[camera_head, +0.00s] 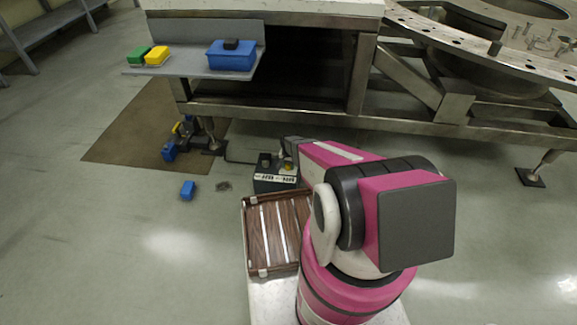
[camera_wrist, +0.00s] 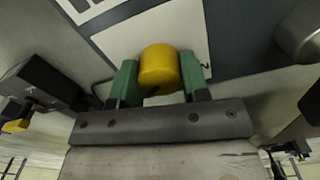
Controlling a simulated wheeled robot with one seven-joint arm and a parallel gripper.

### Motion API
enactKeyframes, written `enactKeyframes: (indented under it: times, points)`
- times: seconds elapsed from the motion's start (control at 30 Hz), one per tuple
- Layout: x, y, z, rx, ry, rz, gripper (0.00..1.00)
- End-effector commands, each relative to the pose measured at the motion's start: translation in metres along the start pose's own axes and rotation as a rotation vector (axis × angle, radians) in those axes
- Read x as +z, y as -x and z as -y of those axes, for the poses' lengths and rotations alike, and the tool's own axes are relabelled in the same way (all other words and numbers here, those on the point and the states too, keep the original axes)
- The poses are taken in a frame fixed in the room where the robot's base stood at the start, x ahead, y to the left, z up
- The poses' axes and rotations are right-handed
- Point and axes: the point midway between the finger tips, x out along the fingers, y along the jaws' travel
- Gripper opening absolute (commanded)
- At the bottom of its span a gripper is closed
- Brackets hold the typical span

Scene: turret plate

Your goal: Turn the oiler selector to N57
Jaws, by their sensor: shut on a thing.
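The oiler box (camera_head: 276,178) is a dark unit on the floor in front of the steel frame, with a white label strip along its front edge. In the wrist view its pale panel plate (camera_wrist: 130,40) fills the top. The selector is a yellow round knob (camera_wrist: 159,68) standing out from that plate. My gripper (camera_wrist: 160,88) has green fingers, one on each side of the knob, shut on it. In the head view the yellow knob (camera_head: 287,167) shows small beside my wrist. Most plate markings are hidden or cropped, so the selector's setting cannot be read.
A brown slatted tray (camera_head: 262,236) lies in front of the box. A blue block (camera_head: 188,190) and a small dark ring (camera_head: 223,186) are on the floor to the left. A shelf (camera_head: 190,66) above holds a blue bin (camera_head: 231,57). The left floor is mostly clear.

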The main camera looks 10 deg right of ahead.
Motion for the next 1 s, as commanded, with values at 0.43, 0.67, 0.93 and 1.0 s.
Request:
enactKeyframes:
  times: [0.43, 0.67, 0.93, 1.0]
  points:
    - [-0.0002, 0.0009, 0.0000, 0.000, -0.086, -0.001, 0.18]
    - [-0.0002, 0.0009, 0.0000, -0.001, -0.087, -0.001, 0.18]
    - [-0.0001, 0.0006, 0.0000, 0.000, -0.086, -0.001, 0.68]
    - [-0.0001, 0.0005, 0.0000, 0.000, -0.086, -0.001, 0.68]
